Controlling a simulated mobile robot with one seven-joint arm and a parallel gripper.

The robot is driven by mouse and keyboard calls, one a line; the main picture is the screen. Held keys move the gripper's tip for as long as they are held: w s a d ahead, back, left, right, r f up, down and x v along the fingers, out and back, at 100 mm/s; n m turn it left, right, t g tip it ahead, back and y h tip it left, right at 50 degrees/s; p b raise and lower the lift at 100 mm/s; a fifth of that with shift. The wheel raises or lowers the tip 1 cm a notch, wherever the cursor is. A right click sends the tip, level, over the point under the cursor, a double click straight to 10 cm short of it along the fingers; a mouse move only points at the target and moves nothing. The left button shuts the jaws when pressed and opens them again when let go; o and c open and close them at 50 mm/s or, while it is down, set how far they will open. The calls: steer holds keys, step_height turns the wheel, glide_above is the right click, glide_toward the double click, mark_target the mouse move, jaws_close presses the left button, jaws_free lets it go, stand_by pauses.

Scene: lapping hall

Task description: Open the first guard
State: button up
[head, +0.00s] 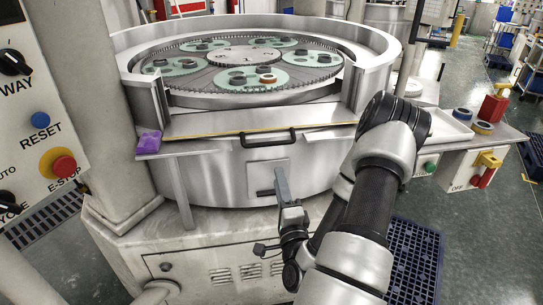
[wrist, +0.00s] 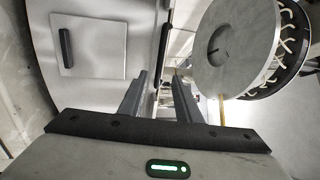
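The guard (head: 230,122) is a flat metal panel with a yellow edge at the front gap in the lapping machine's rim wall. It looks folded down, lying outward below the plate level. Its black bar handle (head: 268,138) is on its front edge. My gripper (head: 281,175) is below and slightly right of the handle, in front of the drum, apart from the handle. In the wrist view the two fingers (wrist: 158,76) stand apart with nothing between them. A dark bar (wrist: 163,45) shows beyond the fingertips; I cannot tell surely that it is the guard handle.
A small hatch with a dark handle (wrist: 66,48) is on the drum, left of the fingers in the wrist view. A purple block (head: 149,142) sits on the left ledge. A control panel (head: 35,110) stands at left. A side table (head: 450,125) holds tape rolls.

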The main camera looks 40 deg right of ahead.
mark_target(271, 145)
steer(key=b+x, duration=0.6)
steer(key=x, duration=0.5)
steer(key=shift+w+d+r+b, duration=0.1)
steer(key=shift+w+r+b, duration=0.1)
steer(key=shift+b, duration=0.1)
steer(key=shift+w+d, duration=0.35)
steer(key=shift+w, duration=0.3)
steer(key=shift+c, duration=0.5)
jaws_close()
steer(key=shift+r, duration=0.15)
